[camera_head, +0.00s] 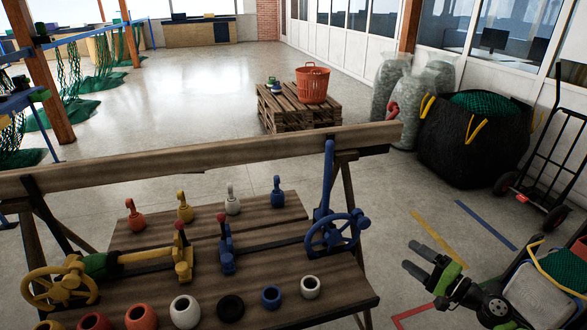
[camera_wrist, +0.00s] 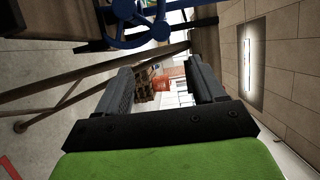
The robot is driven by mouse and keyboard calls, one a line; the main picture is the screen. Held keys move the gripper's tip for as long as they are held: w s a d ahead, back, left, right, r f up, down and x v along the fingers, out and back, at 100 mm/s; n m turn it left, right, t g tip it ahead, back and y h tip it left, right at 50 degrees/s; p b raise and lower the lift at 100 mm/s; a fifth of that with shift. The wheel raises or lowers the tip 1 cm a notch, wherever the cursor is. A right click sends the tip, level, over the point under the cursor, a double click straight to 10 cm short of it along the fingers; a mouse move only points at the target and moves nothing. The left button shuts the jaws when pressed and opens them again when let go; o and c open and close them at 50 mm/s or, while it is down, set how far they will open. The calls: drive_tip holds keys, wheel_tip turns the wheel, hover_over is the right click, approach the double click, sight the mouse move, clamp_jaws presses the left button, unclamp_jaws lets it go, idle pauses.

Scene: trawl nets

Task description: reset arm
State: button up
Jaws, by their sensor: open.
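My gripper (camera_head: 424,260) is on the right in the head view, off the right end of the workbench and above the bare floor. Its two dark fingers are apart with nothing between them. In the wrist view my gripper (camera_wrist: 158,80) shows its fingers spread, with the far room visible in the gap. The wrist view is turned on its side. My arm reaches in from the lower right of the head view.
The wooden workbench (camera_head: 262,225) bears several coloured rings and hooked weights, a yellow handwheel (camera_head: 60,287) and a blue handwheel (camera_head: 337,232). Behind stand a pallet stack (camera_head: 290,108) with an orange basket (camera_head: 313,85), a black bag (camera_head: 470,150) and a hand truck (camera_head: 548,165).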

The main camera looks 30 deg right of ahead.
drive_tip(key=w+a+r+n+g+y+p, duration=0.1)
drive_tip(key=w+a+r+n+g+y, duration=0.4)
drive_tip(key=w+a, duration=0.6)
drive_tip(key=w+a+r+n+g+h+p, duration=0.1)
drive_tip(key=w+a+r+n+g, duration=0.2)
drive_tip(key=a, duration=0.4)
drive_tip(key=a+r+n+g+h, duration=0.1)
drive_tip(key=a+r+n+g, duration=0.2)
drive_tip(key=a, duration=0.5)
drive_tip(key=s+a+r+n+g+h+p, duration=0.1)
drive_tip(key=s+a+r+n+g+h, duration=0.35)
drive_tip(key=a, duration=0.75)
drive_tip(key=s+a+r+t, duration=0.1)
drive_tip(key=s+a+r, duration=0.1)
drive_tip(key=s, duration=0.6)
drive_tip(key=s+a+r+n+t+p, duration=0.1)
drive_tip(key=s+a+r+t, duration=0.1)
drive_tip(key=s, duration=0.5)
drive_tip(key=shift+s+r, duration=0.35)
drive_tip(key=shift+r, duration=0.2)
drive_tip(key=shift+a+n, duration=0.15)
drive_tip(key=shift+n, duration=0.1)
